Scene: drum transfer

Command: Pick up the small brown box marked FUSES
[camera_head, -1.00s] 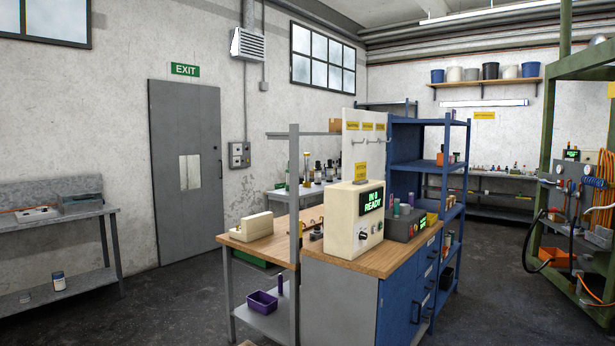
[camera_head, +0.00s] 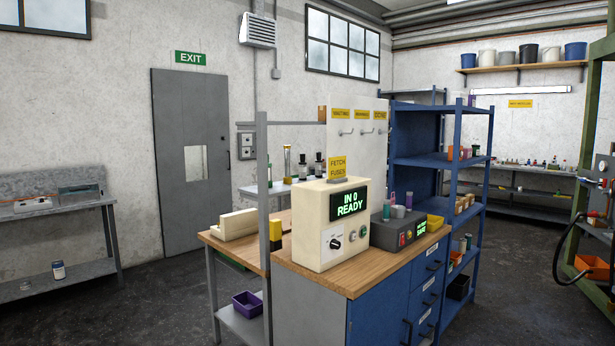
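I cannot make out any box marked FUSES. Several small brown boxes (camera_head: 464,203) stand on a middle shelf of the blue rack, too small to read. A small brown item (camera_head: 322,114) shows beside the left edge of the white hook panel, with no legible marking. Neither of my grippers is in view.
The wooden-topped bench (camera_head: 345,275) with blue drawers stands ahead, the blue rack (camera_head: 440,160) behind it. Open dark floor (camera_head: 150,300) lies to the left, before a grey door (camera_head: 190,165). A green frame with hoses (camera_head: 597,190) is at the right edge.

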